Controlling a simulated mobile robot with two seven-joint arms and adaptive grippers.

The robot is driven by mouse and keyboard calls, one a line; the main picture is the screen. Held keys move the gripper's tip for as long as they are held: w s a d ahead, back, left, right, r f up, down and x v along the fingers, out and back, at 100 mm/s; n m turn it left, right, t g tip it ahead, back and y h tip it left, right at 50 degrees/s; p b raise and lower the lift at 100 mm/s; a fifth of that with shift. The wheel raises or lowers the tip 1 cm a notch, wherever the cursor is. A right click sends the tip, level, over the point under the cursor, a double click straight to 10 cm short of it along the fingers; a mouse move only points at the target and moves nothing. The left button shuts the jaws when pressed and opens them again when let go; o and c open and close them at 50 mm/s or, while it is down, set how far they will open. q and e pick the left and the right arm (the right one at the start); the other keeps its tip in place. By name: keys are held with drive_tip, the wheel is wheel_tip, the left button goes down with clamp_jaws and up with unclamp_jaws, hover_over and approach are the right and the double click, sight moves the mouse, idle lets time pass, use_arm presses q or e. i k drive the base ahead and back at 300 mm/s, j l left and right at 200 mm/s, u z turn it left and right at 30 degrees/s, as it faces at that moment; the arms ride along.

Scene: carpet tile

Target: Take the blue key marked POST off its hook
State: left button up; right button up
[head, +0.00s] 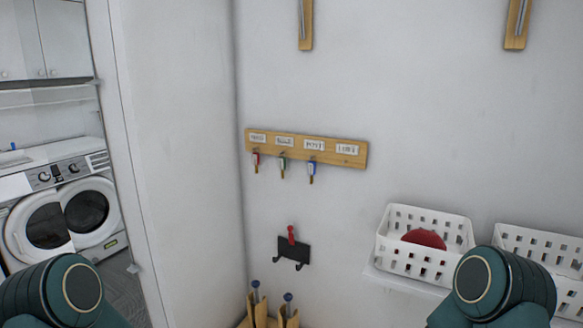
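A wooden key rack (355,160) with white labels is fixed to the white wall near the middle of the head view. A blue key (311,171) hangs under the third label from the left, which seems to read POST. A red key (256,161) and a greenish-grey key (282,167) hang to its left. The place under the fourth label, at the right, holds no key. Two teal parts of my arms show at the bottom left and bottom right, well below and apart from the rack. Neither gripper is in view.
A black hook plate (294,247) with a red item is on the wall below the rack. Wooden holders (261,314) with blue-topped things stand beneath. White baskets (425,222) sit at the right, one with a red thing inside. The wall around the rack is clear.

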sight(311, 165)
drive_tip(key=z, duration=0.45)
drive_tip(key=i+j+z, duration=0.1)
drive_tip(key=z, duration=0.35)
drive_tip(key=j+z, duration=0.25)
drive_tip(key=z, duration=0.25)
drive_tip(key=j, duration=0.5)
drive_tip(key=i+j, duration=0.1)
drive_tip(key=j, duration=0.35)
